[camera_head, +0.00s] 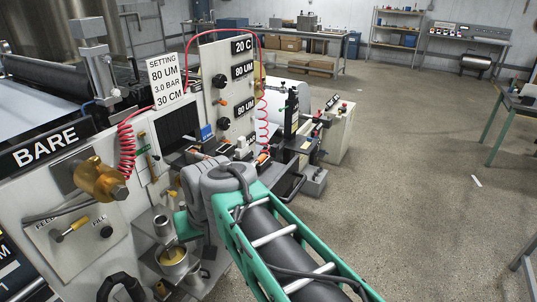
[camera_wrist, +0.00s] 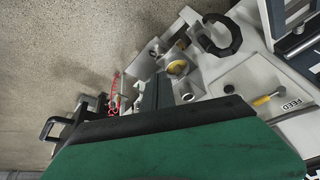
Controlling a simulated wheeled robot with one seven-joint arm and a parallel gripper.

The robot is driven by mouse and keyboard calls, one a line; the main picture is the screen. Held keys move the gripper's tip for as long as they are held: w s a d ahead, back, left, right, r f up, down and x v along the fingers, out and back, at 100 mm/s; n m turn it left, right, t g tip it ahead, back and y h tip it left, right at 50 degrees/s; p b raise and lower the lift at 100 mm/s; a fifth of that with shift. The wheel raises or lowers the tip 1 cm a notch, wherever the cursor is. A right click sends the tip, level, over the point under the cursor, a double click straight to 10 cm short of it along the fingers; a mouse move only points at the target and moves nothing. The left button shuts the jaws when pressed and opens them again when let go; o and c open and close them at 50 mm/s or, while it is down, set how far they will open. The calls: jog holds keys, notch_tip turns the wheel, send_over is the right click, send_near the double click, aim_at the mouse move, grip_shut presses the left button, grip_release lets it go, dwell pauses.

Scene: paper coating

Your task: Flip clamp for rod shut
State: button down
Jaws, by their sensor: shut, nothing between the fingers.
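My gripper shows in the wrist view (camera_wrist: 156,90) as two dark grey fingers side by side beyond the green and black hand; it is shut and empty. In the head view my arm reaches toward the coating machine, and its wrist covers the fingertips. Small light metal fittings (camera_head: 243,147) with orange-tipped parts beside them sit on the coater bed, just beyond my wrist. The clamp for the rod may be among these, but I cannot tell which part it is or whether it is open. My gripper appears apart from them.
The machine's front panel (camera_head: 70,205) carries a brass valve (camera_head: 100,180) and a yellow-handled lever (camera_head: 72,230). Metal cups (camera_head: 172,256) stand on a shelf close below my wrist. A coiled red hose (camera_head: 263,112) hangs near the fittings. Open floor (camera_head: 410,190) lies to the right.

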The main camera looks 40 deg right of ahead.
jog(key=w+d+r+m+t, duration=0.1)
jog(key=w+d+r+m, duration=0.25)
jog(key=d, duration=0.35)
jog(key=w+d+r+m, duration=0.2)
jog(key=d+r, duration=0.2)
jog(key=d, duration=0.4)
jog(key=m+t+h, duration=0.1)
jog(key=m+h, duration=0.1)
jog(key=m, duration=0.3)
send_near(257, 163)
jog(key=s+d+r, duration=0.3)
jog(key=s+d, duration=0.2)
jog(key=s, duration=0.1)
jog(key=shift+w+a+r+p, duration=0.2)
jog(key=shift+w+a+p, duration=0.05)
jog(key=shift+a+p, duration=0.1)
jog(key=p+x, duration=0.1)
jog(key=x, duration=0.9)
jog(key=shift+w+a+f+p, duration=0.15)
jog(key=shift+w+a+p, duration=0.1)
jog(key=shift+w, duration=0.35)
jog(key=shift+w+a+f+p, duration=0.1)
jog(key=shift+w+p, duration=0.15)
jog(key=shift+w, duration=0.35)
jog(key=shift+w+a+f+p, duration=0.15)
jog(key=shift+w+a+p, duration=0.1)
jog(key=shift+w, duration=0.35)
jog(key=shift+w+n, duration=0.15)
jog(key=shift+n, duration=0.2)
